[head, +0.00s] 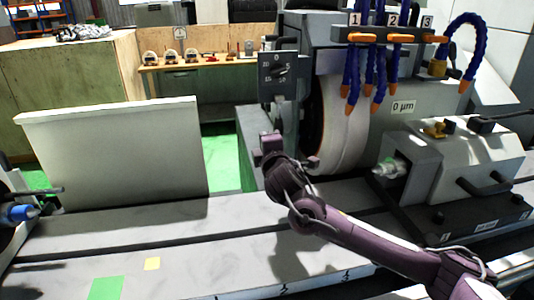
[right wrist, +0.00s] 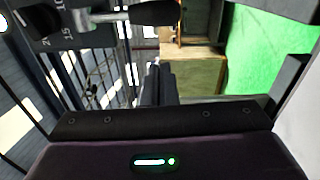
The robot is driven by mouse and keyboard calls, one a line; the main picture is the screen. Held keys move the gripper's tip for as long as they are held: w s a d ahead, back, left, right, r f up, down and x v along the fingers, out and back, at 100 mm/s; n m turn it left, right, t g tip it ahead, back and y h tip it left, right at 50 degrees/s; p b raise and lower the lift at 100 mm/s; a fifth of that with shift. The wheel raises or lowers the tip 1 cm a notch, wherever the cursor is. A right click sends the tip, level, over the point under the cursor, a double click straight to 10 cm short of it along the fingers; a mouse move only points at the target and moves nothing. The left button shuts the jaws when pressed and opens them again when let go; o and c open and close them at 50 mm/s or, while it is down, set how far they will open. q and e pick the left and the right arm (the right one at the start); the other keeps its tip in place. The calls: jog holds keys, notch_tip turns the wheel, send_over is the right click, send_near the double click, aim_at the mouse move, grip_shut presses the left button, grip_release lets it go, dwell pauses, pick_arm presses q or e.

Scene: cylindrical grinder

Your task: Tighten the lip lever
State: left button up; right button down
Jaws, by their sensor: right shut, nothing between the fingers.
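A lever with a metal shank and black grip (right wrist: 150,15) shows at the top of the right wrist view, beside a dark numbered dial box; I cannot tell for sure that it is the lip lever. The dial box (head: 278,75) hangs at the left of the grinder head in the head view. My right gripper (head: 268,143) is below this box, in front of the grinding wheel's left side. Its fingers (right wrist: 157,85) are shut and empty, apart from the lever in the right wrist view. My left gripper is not in view.
The pale grinding wheel (head: 345,130) stands just right of my right gripper. Blue coolant hoses (head: 368,65) hang above it. A grey block with a spindle (head: 465,155) sits at right. A pale upright panel (head: 115,150) stands at left. The slotted machine table (head: 190,235) is mostly clear.

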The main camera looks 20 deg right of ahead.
jog(key=s, duration=0.1)
jog(key=s+a, duration=0.1)
jog(key=s+b, duration=0.1)
jog(key=s, duration=0.1)
jog(key=shift+s+a, duration=0.1)
jog(key=shift+a, duration=0.15)
dwell(0.3)
